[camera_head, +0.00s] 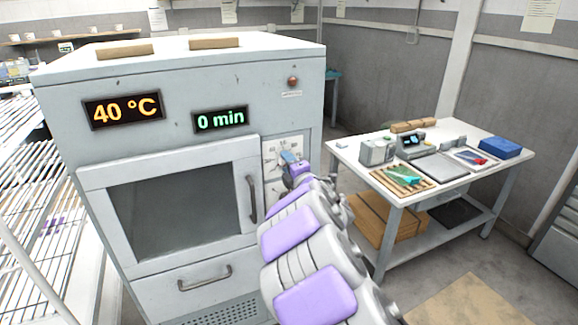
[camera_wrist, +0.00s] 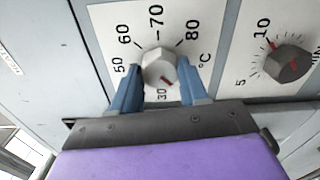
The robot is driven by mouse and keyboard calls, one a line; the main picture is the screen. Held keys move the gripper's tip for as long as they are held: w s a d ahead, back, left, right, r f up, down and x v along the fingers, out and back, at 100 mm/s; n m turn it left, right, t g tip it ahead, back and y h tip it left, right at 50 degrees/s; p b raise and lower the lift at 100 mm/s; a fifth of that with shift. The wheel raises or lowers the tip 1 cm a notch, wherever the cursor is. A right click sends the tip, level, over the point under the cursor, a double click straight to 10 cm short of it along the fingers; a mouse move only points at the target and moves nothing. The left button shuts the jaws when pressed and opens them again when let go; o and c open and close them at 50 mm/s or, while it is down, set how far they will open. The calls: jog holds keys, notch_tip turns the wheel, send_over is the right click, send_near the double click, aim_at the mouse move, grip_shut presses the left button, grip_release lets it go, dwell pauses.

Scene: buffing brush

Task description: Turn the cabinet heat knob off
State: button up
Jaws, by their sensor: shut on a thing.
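The grey cabinet (camera_head: 290,100) fills the left and middle of the head view. Its display (camera_head: 123,109) reads 40 °C. The heat knob (camera_wrist: 160,66) is light grey on a white dial plate (camera_wrist: 112,22) marked 30, 50, 60, 70, 80 °C. A small red mark shows on the knob's lower right side in the wrist view. My gripper (camera_wrist: 161,88) is shut on the knob, with one blue finger on each side. In the head view my gripper (camera_head: 290,160) is at the dial panel and largely hides the knob.
A dark timer knob (camera_wrist: 289,63) with a minutes scale sits right of the heat knob; its display (camera_head: 220,120) reads 0 min. The oven door handle (camera_head: 252,199) is left of my arm. A table (camera_head: 340,154) with tools stands right. A wire rack (camera_head: 40,190) is left.

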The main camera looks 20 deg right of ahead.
jog(key=shift+f, duration=0.4)
jog(key=o, duration=1)
jog(key=shift+a, duration=0.1)
jog(key=shift+o, duration=0.3)
jog(key=shift+r, duration=0.2)
jog(key=s+p, duration=0.2)
jog(key=s, duration=1)
